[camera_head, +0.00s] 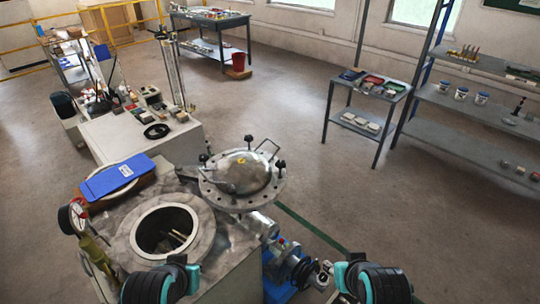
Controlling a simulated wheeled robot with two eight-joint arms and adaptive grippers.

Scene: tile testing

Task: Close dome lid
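The metal dome lid (243,174) stands swung open to the right of the vessel, with its round flange, dark knobs and loop handles showing. The round vessel opening (165,233) is uncovered, and a few thin rods show in its dark inside. A wide pale rim (203,240) surrounds the opening. Black and teal parts of my two arms show at the bottom edge, one in front of the opening and one farther right. They are apart from the lid. No fingertips of either gripper can be made out.
A blue binder-like object (119,177) lies behind the opening at the left. A pressure gauge (72,217) stands at the left edge of the vessel. A blue motor or pump (284,270) sits below the lid. Shelves stand at right, and open floor lies between.

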